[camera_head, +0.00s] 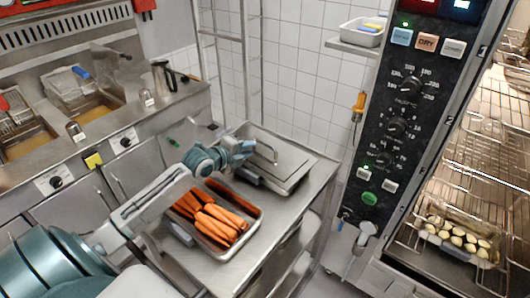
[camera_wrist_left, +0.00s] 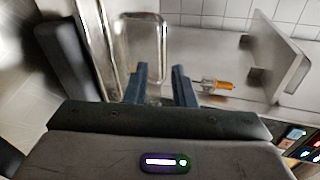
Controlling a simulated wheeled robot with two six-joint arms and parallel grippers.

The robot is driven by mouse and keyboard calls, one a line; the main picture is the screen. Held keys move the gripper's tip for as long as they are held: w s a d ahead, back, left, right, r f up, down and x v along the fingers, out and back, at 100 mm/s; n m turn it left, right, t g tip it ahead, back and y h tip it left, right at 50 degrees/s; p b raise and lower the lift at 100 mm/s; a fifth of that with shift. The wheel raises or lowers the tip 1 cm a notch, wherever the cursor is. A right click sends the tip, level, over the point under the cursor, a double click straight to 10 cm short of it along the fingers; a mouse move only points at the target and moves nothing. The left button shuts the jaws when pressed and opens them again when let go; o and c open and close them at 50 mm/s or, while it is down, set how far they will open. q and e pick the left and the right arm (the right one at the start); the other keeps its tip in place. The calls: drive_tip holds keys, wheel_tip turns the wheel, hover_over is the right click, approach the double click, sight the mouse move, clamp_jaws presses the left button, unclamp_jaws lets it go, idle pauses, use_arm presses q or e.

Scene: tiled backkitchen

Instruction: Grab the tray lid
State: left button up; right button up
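The tray lid (camera_head: 292,163) is a flat steel plate with a raised loop handle (camera_head: 268,149). It lies at the back of a steel side table. My left gripper (camera_head: 246,150) is over the lid's left part, close to the handle. In the left wrist view its two dark fingers (camera_wrist_left: 162,86) stand apart. A shiny metal loop (camera_wrist_left: 140,18), seemingly the handle, shows ahead of them, with one side running toward the gap. Contact cannot be made out. My right gripper is not in view.
A steel tray (camera_head: 229,253) of orange carrot-like pieces stands in front of the lid on the table (camera_head: 199,279). Fryers (camera_head: 85,112) are at the left. An oven control panel (camera_head: 405,110) rises at the right, beside racks with a food tray (camera_head: 460,238). A tiled wall is behind.

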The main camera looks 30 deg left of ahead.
sight(263, 144)
use_arm(q)
drive_tip(key=shift+w+d+f, duration=0.1)
drive_tip(key=shift+w+d, duration=0.05)
drive_tip(key=shift+w, duration=0.35)
drive_tip(key=shift+w+f, duration=0.15)
drive_tip(key=shift+w, duration=0.2)
drive_tip(key=shift+w+d+p, duration=0.1)
drive_tip(key=shift+w+p, duration=0.15)
drive_tip(key=shift+p, duration=0.25)
drive_tip(key=p+x, duration=0.2)
drive_tip(key=x, duration=0.2)
drive_tip(key=shift+d, duration=0.1)
drive_tip(key=shift+w+f, duration=0.15)
drive_tip(key=shift+w, duration=0.15)
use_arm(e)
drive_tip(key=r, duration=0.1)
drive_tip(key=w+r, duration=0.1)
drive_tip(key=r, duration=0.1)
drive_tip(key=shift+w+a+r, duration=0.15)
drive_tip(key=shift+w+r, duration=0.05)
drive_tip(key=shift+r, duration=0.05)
use_arm(q)
drive_tip(key=shift+c, duration=0.2)
clamp_jaws()
